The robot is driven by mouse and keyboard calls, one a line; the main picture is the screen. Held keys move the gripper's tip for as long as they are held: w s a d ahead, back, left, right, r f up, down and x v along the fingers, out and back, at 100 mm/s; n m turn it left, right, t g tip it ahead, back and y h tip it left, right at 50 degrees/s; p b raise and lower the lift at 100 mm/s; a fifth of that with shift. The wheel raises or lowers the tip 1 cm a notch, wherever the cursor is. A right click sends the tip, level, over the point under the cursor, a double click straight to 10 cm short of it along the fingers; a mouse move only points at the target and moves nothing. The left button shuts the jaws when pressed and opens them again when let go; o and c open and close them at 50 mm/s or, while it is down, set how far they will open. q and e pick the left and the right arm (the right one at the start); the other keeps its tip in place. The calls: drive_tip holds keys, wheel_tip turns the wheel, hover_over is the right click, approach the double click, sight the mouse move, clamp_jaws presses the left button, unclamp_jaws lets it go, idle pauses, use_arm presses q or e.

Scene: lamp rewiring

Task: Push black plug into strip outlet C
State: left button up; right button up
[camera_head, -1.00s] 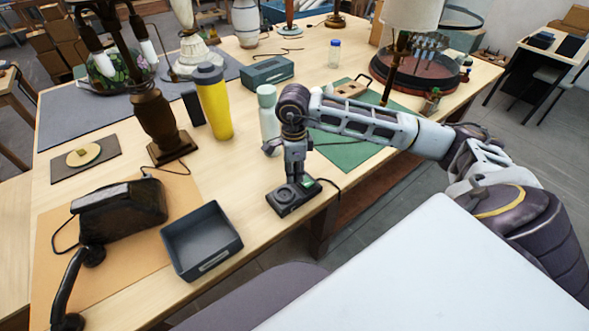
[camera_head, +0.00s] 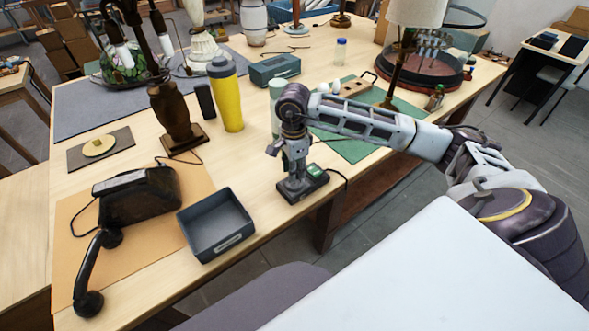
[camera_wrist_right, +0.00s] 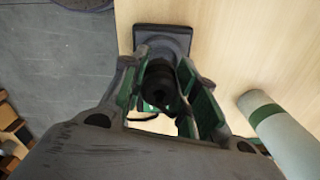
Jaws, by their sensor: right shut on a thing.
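The dark outlet strip (camera_head: 318,181) lies near the table's front edge, with a green patch on its top. My right gripper (camera_head: 294,181) points down over the strip's left part and hides the outlets there. In the right wrist view, the gripper's green-lined fingers (camera_wrist_right: 164,72) are shut around the black plug (camera_wrist_right: 163,82). The dark strip (camera_wrist_right: 163,38) shows just beyond the fingertips. I cannot tell whether the plug touches or sits in an outlet, and no outlet letters are readable. My left gripper is not in view.
A grey tray (camera_head: 218,248) and a black telephone (camera_head: 137,200) stand left of the strip. A pale green bottle (camera_head: 277,92) and a yellow bottle (camera_head: 228,100) stand behind it. A green mat (camera_head: 350,150) lies behind to the right.

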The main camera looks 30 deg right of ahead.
drive_tip(key=shift+w+n, duration=0.1)
drive_tip(key=shift+n, duration=0.7)
drive_tip(key=shift+f, duration=0.3)
